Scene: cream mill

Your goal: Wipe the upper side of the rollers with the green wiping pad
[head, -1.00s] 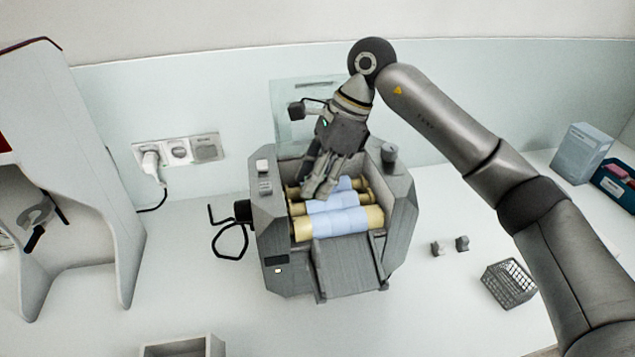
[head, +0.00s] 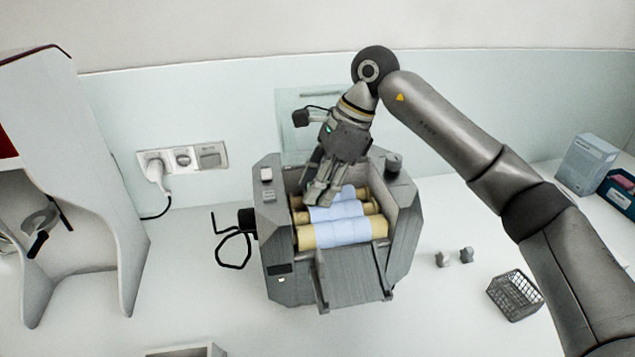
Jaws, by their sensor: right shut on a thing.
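The mill (head: 287,262) stands on the white counter, with three rollers lying across its open top. The front roller (head: 342,234) has tan ends and a light blue middle, and the ones behind look alike. My right gripper (head: 318,194) reaches down from behind, its fingers shut over the left part of the rear rollers. They hide part of these rollers, and I cannot tell whether there is contact. No green wiping pad shows; what the fingers hold is hidden behind them. My left gripper is not in view.
A wall socket with a plug (head: 155,171) is left of the mill, and a black crank handle (head: 232,240) sticks out on its left side. Two small grey pieces (head: 454,257) and a wire basket (head: 514,295) are to the right. A tray (head: 187,350) edges in at the bottom.

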